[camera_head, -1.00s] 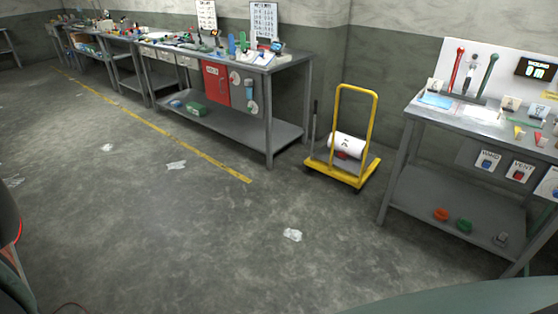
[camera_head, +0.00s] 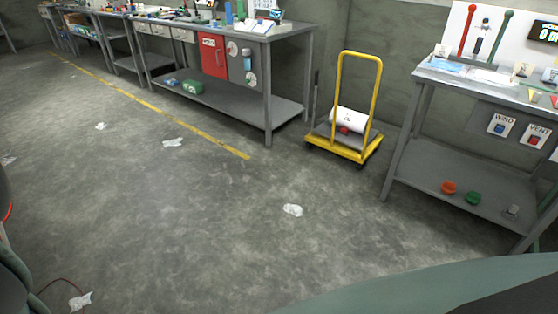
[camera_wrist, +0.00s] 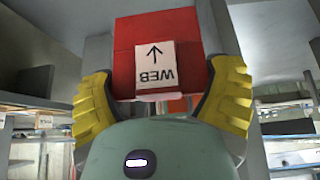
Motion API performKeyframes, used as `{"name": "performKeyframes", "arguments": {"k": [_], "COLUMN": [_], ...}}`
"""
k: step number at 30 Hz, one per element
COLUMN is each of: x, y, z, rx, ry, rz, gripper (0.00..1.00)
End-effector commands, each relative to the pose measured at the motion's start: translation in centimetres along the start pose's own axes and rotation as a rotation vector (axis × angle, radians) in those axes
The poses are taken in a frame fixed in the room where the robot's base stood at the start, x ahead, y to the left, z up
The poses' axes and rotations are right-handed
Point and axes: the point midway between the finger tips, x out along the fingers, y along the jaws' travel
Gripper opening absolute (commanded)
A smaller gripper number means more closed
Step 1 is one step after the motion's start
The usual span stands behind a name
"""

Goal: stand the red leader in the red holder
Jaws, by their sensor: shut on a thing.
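My gripper (camera_wrist: 161,72) shows in the wrist view, with its two yellow fingers closed on the sides of a red block-like piece (camera_wrist: 188,27). I take this piece for the red leader. It bears a white label with an arrow and the word WEB, upside down in the picture. Its lower end is hidden behind my gripper's body. The gripper and the red piece do not show in the head view. I cannot pick out the red holder for sure in any view.
A workbench (camera_head: 240,104) with a red panel (camera_head: 213,56) stands at the back left. A yellow cart (camera_head: 343,151) carrying a white roll (camera_head: 349,120) stands between it and the right bench (camera_head: 440,160). White scraps, one at the middle (camera_head: 292,210), lie on the otherwise open floor.

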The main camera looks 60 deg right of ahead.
Motion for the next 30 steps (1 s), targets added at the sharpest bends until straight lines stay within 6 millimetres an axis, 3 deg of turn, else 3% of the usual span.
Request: {"name": "performKeyframes", "arguments": {"k": [12, 30], "x": [0.1, 4.4], "y": [0.1, 0.1], "z": [0.3, 3.2], "rx": [-0.009, -0.005], "ry": [0.001, -0.001], "rz": [0.010, 0.008], "gripper": [0.41, 0.41]}}
